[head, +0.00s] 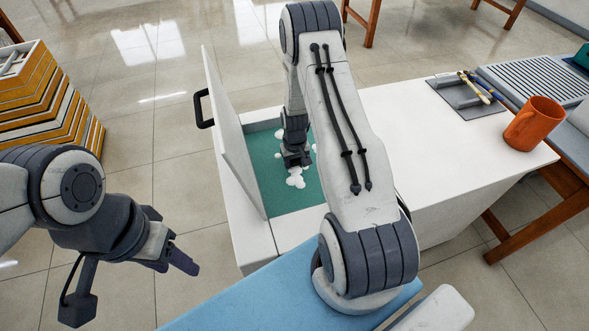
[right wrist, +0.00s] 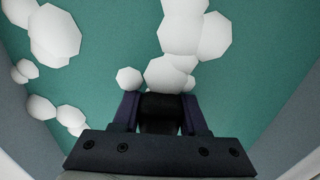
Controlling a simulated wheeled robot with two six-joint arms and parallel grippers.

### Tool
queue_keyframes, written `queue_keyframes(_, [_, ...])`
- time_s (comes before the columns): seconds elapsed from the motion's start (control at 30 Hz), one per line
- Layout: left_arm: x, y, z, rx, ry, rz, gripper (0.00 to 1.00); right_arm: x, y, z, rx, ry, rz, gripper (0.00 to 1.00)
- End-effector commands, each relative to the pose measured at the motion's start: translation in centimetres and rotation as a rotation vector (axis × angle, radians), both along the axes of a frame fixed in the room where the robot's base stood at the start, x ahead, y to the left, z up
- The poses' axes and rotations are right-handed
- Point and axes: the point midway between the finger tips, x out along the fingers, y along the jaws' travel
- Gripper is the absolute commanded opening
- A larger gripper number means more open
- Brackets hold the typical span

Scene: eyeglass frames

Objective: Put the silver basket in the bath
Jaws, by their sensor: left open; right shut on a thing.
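The bath (head: 270,180) is a teal pool with white foam in a white cabinet, its lid (head: 230,130) standing raised on the left side. My right gripper (head: 295,160) points down into the bath opening, just above or at the foam. In the right wrist view its fingers (right wrist: 160,108) are shut on a dark, handle-like piece (right wrist: 160,112). I cannot make out the silver basket; whatever lies below the dark piece is hidden. My left gripper (head: 178,258) is open and empty, over the floor to the left of the cabinet.
White foam (right wrist: 180,40) lies beyond the right fingers. Stacked yellow-edged trays (head: 45,105) stand on the left.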

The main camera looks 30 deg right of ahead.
Motion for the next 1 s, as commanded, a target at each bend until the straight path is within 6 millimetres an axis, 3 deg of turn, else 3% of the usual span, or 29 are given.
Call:
queue_keyframes(0.27, [0.0, 0.0, -0.4, 0.0, 0.0, 0.0, 0.5, 0.0, 0.0, -0.4, 0.0, -0.001, 0.0, 0.0])
queue_keyframes(0.3, [0.0, 0.0, -0.3, 0.0, 0.0, 0.0, 0.5, 0.0, 0.0, -0.3, 0.0, 0.0, 0.0, 0.58])
queue_keyframes(0.33, [0.0, 0.0, -0.2, 0.0, 0.0, 0.0, 0.5, 0.0, 0.0, -0.3, 0.0, 0.0, 0.0, 0.69])
queue_keyframes(0.37, [0.0, 0.0, -0.2, 0.0, 0.0, 0.0, 0.5, 0.0, 0.0, -0.3, 0.0, 0.0, 0.0, 0.72])
queue_keyframes(0.77, [0.0, 0.0, 0.0, 0.0, 0.0, 0.0, 0.5, 0.0, 0.0, 0.4, 0.0, -0.001, 0.0, 0.72])
queue_keyframes(1.0, [0.0, 0.0, -0.6, 0.0, 0.0, 0.0, 0.5, 0.2, -0.1, 4.8, -0.002, -0.006, 0.0, 0.72])
